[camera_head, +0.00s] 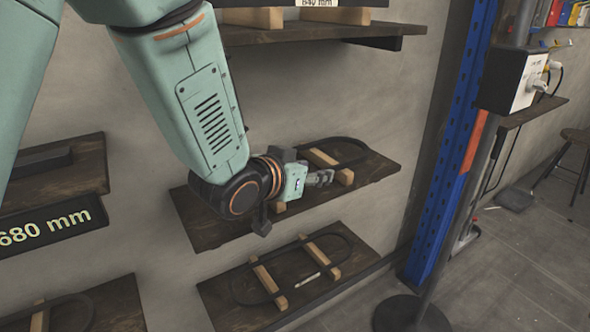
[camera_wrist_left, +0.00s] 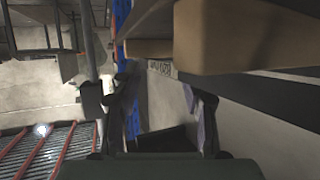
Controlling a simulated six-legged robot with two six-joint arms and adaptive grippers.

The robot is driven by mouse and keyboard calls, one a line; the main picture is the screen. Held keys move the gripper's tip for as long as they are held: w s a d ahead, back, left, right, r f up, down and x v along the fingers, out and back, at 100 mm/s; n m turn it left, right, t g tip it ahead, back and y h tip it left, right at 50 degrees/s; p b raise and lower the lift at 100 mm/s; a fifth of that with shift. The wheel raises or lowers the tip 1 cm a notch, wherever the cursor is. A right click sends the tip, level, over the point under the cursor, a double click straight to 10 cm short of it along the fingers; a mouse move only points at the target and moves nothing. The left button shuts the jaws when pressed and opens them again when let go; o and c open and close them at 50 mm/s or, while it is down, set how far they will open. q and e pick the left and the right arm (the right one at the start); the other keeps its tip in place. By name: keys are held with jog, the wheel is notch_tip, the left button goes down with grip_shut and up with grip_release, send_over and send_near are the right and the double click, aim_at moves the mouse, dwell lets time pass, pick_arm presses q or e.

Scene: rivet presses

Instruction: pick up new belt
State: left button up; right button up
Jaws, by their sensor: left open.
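A black belt loop (camera_head: 345,141) lies over light wooden blocks (camera_head: 345,177) on the middle wall shelf (camera_head: 205,222). My left wrist and hand cover its near-left part. My left gripper (camera_head: 322,178) is at that shelf, pointing right, its fingers near the right wooden block; contact cannot be told. In the left wrist view the open fingers (camera_wrist_left: 160,112) show nothing clearly between them, and a large wooden block (camera_wrist_left: 235,38) is close at upper right. Another belt (camera_head: 237,284) rests on wooden blocks (camera_head: 267,281) on the lower shelf (camera_head: 222,312). My right gripper is not in view.
A "680 mm" sign (camera_head: 50,232) hangs under a left shelf (camera_head: 80,172). An upper shelf (camera_head: 330,34) overhangs. A blue upright (camera_head: 447,155) and a grey pole (camera_head: 462,200) stand right. A stool (camera_head: 572,150) stands beyond; much of the floor there is clear.

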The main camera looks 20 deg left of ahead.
pick_arm(q)
jog(key=shift+w+d, duration=0.1)
jog(key=shift+c, duration=0.5)
grip_shut()
